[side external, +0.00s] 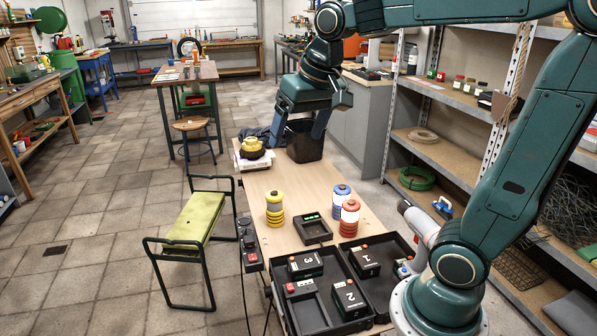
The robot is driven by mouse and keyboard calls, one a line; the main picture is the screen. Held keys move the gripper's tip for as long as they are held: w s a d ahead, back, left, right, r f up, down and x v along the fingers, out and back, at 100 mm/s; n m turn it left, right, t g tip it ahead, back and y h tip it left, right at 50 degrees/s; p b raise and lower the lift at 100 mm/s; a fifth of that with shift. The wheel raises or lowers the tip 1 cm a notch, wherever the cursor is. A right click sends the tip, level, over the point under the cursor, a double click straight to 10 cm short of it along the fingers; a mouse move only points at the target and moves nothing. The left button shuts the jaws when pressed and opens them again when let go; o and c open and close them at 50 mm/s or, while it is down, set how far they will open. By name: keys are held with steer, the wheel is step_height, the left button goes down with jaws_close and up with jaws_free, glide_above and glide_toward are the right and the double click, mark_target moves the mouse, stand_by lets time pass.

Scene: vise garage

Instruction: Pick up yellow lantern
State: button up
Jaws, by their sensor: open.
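A yellow lantern (275,209) with a pale band stands upright on the wooden table, left of the middle. My gripper (297,138) hangs above the far end of the table, well beyond the lantern and apart from it. Its jaws are open, and I see nothing between them. A smaller yellow item (252,144) sits on a dark round object at the table's far left corner; I cannot tell what it is.
A blue lantern (340,198) and a red lantern (349,217) stand right of the yellow one. Black trays (309,312) with numbered boxes fill the near end. A dark bin (305,146) stands at the far end.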

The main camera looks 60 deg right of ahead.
steer(key=w+d+f+m+g, duration=0.1)
steer(key=w+d+f+m, duration=0.15)
steer(key=w+d, duration=0.45)
steer(key=m+g, duration=0.3)
steer(key=m, duration=0.6)
glide_above(274, 192)
step_height(274, 192, down, 23)
steer(key=shift+d+f+m+y, duration=0.1)
steer(key=shift+f+m+y, duration=0.05)
steer(key=shift+m+y, duration=0.15)
steer(key=shift+f, duration=4.3)
steer(key=shift+f, duration=0.15)
